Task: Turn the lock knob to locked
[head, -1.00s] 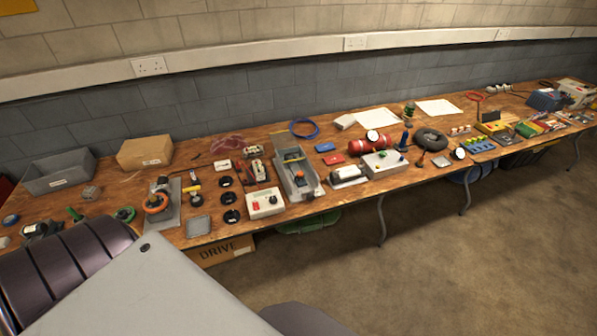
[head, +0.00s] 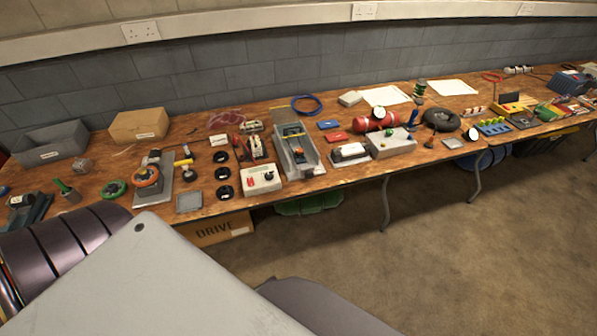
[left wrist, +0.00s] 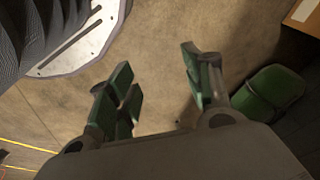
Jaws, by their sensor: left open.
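A pale control box (head: 261,181) with a red part and a dark round knob on top sits near the front edge of the bench. A grey box (head: 391,143) with a green button stands farther right. I cannot tell from here which part is the lock knob or how it is turned. My left gripper (left wrist: 157,82) shows in the left wrist view with its green-padded fingers spread apart and nothing between them. It is over the floor, away from the bench top things. My right gripper is not in view.
The wooden bench (head: 335,177) is crowded with tools and parts. A cardboard box (head: 139,125) and grey bin (head: 51,146) stand at back left. Below are a DRIVE carton (head: 208,231) and a green container (head: 309,204). The floor (head: 450,260) in front is clear.

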